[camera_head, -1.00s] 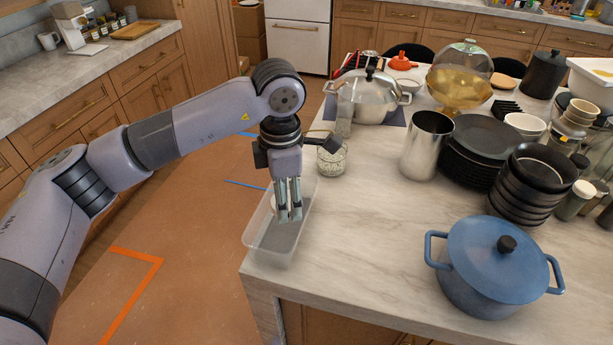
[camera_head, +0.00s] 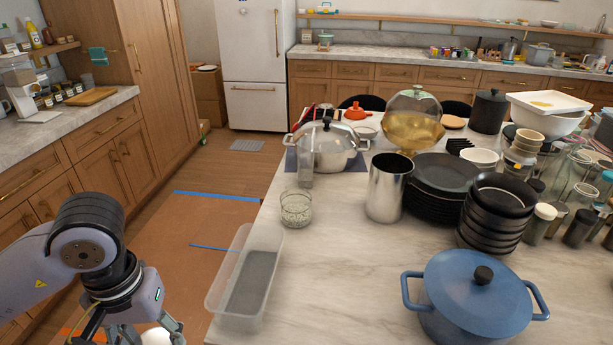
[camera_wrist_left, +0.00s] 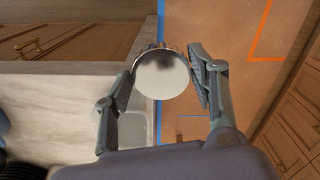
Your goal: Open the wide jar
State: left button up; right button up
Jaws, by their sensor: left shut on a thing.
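The wide jar appears to be the short clear glass jar (camera_head: 296,208) with pale contents, standing upright near the left edge of the island counter. I see no lid on it. My left gripper (camera_head: 150,335) is at the lower left, over the floor beside the counter and well apart from the jar. It is shut on a round, shiny, lid-like thing (camera_wrist_left: 160,75), held between both fingers (camera_wrist_left: 162,82). In the head view only a pale part of this round thing (camera_head: 157,338) shows at the bottom edge. My right gripper is not in view.
A clear plastic tub (camera_head: 250,285) with a grey bottom sits at the counter's left edge. A steel pot (camera_head: 330,150), a metal canister (camera_head: 387,190), black bowls (camera_head: 497,210) and a blue pot (camera_head: 475,300) stand on the island (camera_head: 340,270). The front middle is bare.

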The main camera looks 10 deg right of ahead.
aim_at(296, 202)
jog(key=j+u, duration=0.25)
jog(key=u, duration=0.25)
jog(key=j+u, duration=0.2)
jog(key=u, duration=0.25)
jog(key=j+u, duration=0.2)
jog(key=u, duration=0.3)
jog(key=i+j+z, duration=0.25)
jog(key=i+j, duration=0.5)
jog(key=i+z, duration=0.2)
jog(key=z, duration=0.25)
jog(key=i+z, duration=0.2)
jog(key=z, duration=0.25)
jog(key=i+j+z, duration=0.1)
jog(key=z, duration=0.3)
jog(key=i+j+z, duration=0.15)
jog(key=z, duration=0.3)
jog(key=i+z, duration=0.2)
jog(key=z, duration=0.3)
jog(key=i+j+z, duration=0.2)
jog(key=z, duration=0.3)
jog(key=i+j+z, duration=0.15)
jog(key=z, duration=0.3)
jog(key=i+j+z, duration=0.1)
jog(key=j+z, duration=0.25)
jog(key=z, duration=0.15)
jog(key=i+j+z, duration=0.15)
jog(key=j+z, duration=0.25)
